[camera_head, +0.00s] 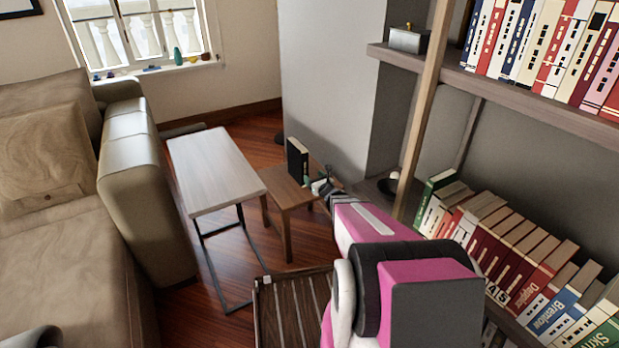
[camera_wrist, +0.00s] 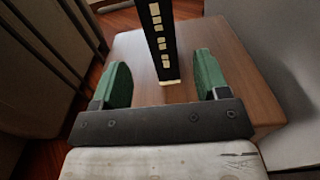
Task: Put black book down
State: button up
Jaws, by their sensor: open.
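The black book (camera_head: 297,162) stands upright on the small wooden side table (camera_head: 279,189). In the wrist view the black book (camera_wrist: 159,40) shows its spine with pale marks, and its lower end rests on the brown tabletop (camera_wrist: 215,35). My gripper (camera_head: 322,185) is beside the book at the table. In the wrist view my gripper (camera_wrist: 160,80) is open, with one green finger to each side of the book's line. Gaps show between both fingers and the book, and nothing is held. The book's top is cut off in the wrist view.
A pale-topped table with a dark metal frame (camera_head: 212,168) stands left of the side table, near the sofa (camera_head: 60,220). Bookshelves (camera_head: 510,90) full of books line the right. A slatted wooden piece (camera_head: 290,310) is at the bottom. A wall is behind the side table.

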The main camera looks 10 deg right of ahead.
jog(key=s+a+r+n+g+h, duration=0.1)
jog(key=s+r+n+g+h, duration=0.1)
jog(key=s+n+g, duration=0.3)
jog(key=s+a+r+n+g+h, duration=0.1)
jog(key=s+n+g, duration=0.5)
jog(key=s+n, duration=0.7)
jog(key=s+a+r+n+g+h, duration=0.2)
jog(key=s+n+g, duration=0.4)
jog(key=n, duration=0.8)
jog(key=s+a+r, duration=0.1)
jog(key=s, duration=0.1)
jog(key=shift+s+a+r+n+h, duration=0.2)
jog(key=shift+s+r+n+h, duration=0.1)
jog(key=shift+s, duration=0.1)
